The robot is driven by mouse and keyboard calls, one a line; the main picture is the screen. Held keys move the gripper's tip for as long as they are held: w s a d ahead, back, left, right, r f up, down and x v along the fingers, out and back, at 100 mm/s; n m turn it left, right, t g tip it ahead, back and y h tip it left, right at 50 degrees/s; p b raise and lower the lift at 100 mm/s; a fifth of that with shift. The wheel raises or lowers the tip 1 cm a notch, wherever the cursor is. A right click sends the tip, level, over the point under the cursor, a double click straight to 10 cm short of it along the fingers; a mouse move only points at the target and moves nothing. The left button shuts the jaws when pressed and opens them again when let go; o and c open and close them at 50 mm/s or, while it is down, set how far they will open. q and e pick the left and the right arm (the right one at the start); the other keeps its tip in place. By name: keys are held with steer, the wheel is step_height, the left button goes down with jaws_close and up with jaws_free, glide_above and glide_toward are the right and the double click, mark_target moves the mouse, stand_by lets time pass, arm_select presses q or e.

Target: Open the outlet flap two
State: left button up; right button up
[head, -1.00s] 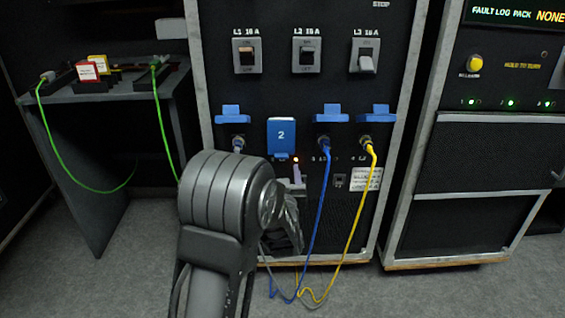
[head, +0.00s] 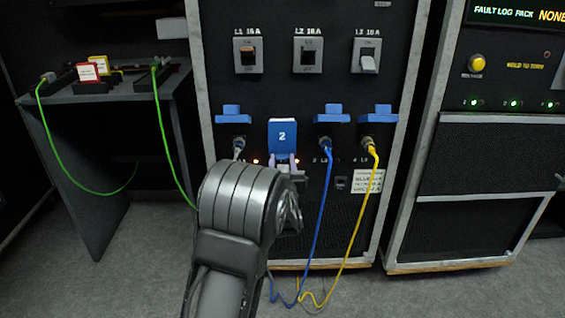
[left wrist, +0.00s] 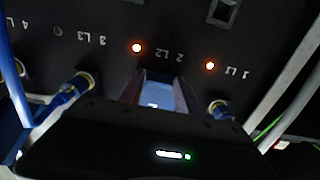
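The outlet flap two (head: 282,136) is a blue plate marked "2" on the black panel. It hangs down over its outlet and looks closed. My left gripper (head: 282,165) is at its lower edge, with pale fingers apart on either side of the flap's bottom. In the left wrist view the fingers of my left gripper (left wrist: 159,92) stand apart with a blue patch of the flap (left wrist: 158,98) between them. I cannot tell whether they touch it. My left forearm hides the panel below. My right gripper is not in view.
Raised blue flaps sit over outlets one (head: 232,112), three (head: 331,114) and four (head: 379,113). A blue cable (head: 322,205) and a yellow cable (head: 362,215) hang right of my gripper. A grey cable plug (left wrist: 218,108) is close beside it. Breaker switches (head: 308,55) are above.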

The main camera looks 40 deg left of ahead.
arm_select(q)
jaws_close()
stand_by(1.0)
